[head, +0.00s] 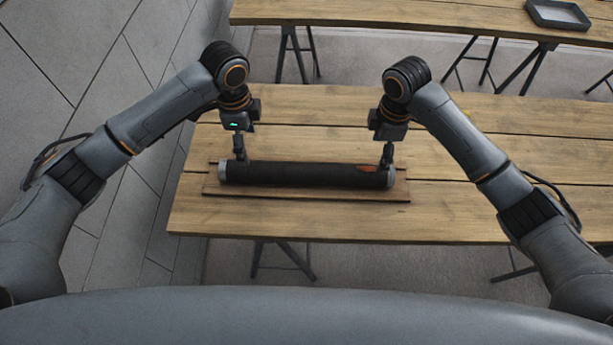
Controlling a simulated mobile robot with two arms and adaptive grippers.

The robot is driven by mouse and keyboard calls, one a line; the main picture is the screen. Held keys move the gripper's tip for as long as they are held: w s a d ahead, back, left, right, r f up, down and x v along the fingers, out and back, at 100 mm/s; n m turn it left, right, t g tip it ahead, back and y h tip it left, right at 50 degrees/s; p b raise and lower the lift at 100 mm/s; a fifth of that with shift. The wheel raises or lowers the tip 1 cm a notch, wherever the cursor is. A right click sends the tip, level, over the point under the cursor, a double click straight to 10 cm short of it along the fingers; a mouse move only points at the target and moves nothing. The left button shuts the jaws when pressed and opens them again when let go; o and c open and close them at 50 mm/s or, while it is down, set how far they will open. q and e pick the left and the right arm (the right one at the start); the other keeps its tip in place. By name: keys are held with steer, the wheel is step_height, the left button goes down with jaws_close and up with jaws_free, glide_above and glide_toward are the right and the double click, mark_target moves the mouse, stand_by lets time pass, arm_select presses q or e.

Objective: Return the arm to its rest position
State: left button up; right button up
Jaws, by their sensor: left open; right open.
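Both of my arms reach forward over the near wooden table, one from each side. My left gripper (240,154) is open and points down at the left end of a dark cylinder (300,175). My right gripper (387,163) is open and points down at the cylinder's right end. The cylinder has grey ends and a reddish patch near its right end. It lies level on a thin wooden board (305,195). I cannot tell whether the fingertips touch the cylinder.
The near wooden table (480,215) is clear to the right of the board. A second wooden table (400,14) stands behind it, with a dark empty tray (558,14) at its right. A grey panelled wall or floor surface (100,60) lies at the left.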

steer(key=shift+r, duration=0.5)
